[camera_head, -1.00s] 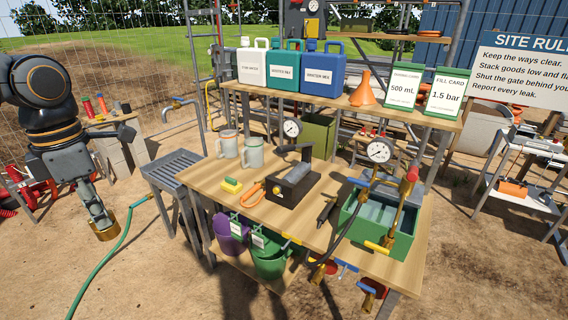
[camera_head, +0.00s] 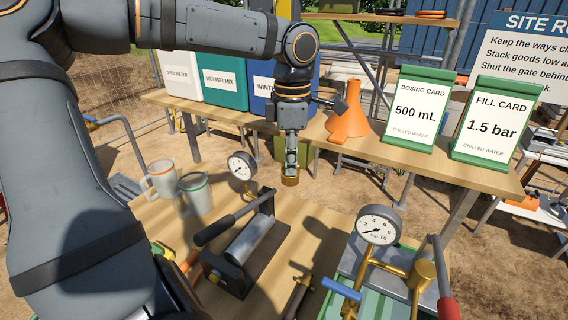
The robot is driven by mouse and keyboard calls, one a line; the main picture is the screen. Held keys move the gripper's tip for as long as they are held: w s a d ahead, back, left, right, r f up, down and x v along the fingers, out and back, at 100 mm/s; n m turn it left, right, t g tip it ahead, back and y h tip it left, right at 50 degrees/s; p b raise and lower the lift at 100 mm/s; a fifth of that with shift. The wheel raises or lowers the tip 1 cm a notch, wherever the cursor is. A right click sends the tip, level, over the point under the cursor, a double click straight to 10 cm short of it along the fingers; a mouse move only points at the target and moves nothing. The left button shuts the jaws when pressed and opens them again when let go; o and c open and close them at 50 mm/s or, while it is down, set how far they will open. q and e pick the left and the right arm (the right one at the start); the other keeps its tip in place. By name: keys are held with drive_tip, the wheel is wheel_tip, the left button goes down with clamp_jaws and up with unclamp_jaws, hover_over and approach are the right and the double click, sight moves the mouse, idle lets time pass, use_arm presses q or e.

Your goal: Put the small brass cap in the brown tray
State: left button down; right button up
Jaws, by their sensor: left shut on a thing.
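My left gripper (camera_head: 291,158) points down over the back part of the wooden workbench, its arm coming in from the left. It is shut on the small brass cap (camera_head: 290,180), a short gold cylinder at its fingertips. The cap is held in the air, in front of the shelf's front edge. I cannot make out a brown tray in this view; my left arm hides much of the left side. My right gripper is not in view.
A dial gauge (camera_head: 241,166), two mugs and a black device with a lever (camera_head: 240,245) stand below left of the cap. An orange funnel (camera_head: 347,115) and two sign cards stand on the shelf. A gauge pump (camera_head: 378,226) stands at front right.

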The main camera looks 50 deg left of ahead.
use_arm(q)
drive_tip(key=s+d+f+m+b, duration=0.1)
drive_tip(key=s+f+m+b, duration=0.1)
drive_tip(key=f+m+b, duration=0.5)
drive_tip(key=s+d+f+m+b, duration=0.1)
drive_tip(key=s+f+m+b, duration=0.2)
drive_tip(key=f+m+b, duration=0.35)
drive_tip(key=m+b, duration=0.6)
drive_tip(key=m, duration=0.4)
hover_over(298, 258)
wheel_tip(298, 258, down, 21)
drive_tip(key=shift+s+f, duration=0.15)
drive_tip(key=shift+w+f, duration=0.15)
drive_tip(key=shift+f, duration=0.8)
drive_tip(key=shift+w+f, duration=0.1)
drive_tip(key=shift+f, duration=0.85)
drive_tip(key=shift+r, duration=0.1)
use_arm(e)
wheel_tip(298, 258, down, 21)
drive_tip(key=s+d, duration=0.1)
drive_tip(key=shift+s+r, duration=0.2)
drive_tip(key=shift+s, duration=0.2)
use_arm(q)
drive_tip(key=shift+s, duration=0.1)
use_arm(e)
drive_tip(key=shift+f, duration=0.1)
